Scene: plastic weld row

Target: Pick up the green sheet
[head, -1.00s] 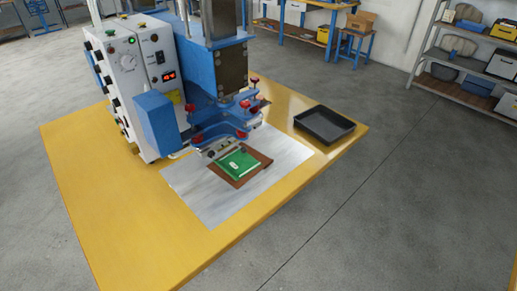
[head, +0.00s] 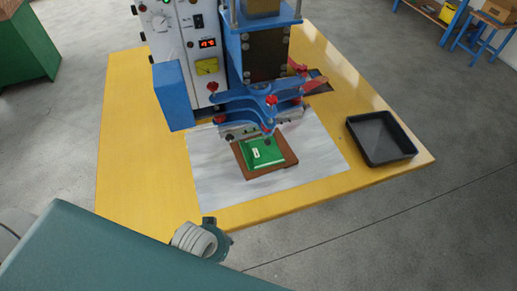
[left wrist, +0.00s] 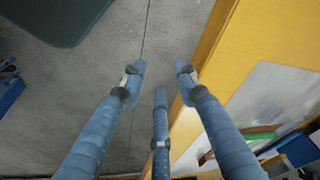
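The green sheet (head: 262,152) lies on a brown board (head: 283,167) under the front of the blue and white press (head: 262,45). A small pale mark shows on the sheet. A green edge of it also shows at the right of the left wrist view (left wrist: 260,132). My left gripper (left wrist: 160,78) has its three blue fingers spread with nothing between them. It points down over the floor beside the table's edge, apart from the sheet. In the head view my teal arm fills the lower left, and the fingers cannot be made out. My right gripper is not in view.
The board rests on a pale grey plate (head: 325,165) on the yellow table (head: 135,170). A black tray (head: 392,153) stands at the table's right corner. The press head and its red knobs overhang the sheet's back side. The table's front left is clear.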

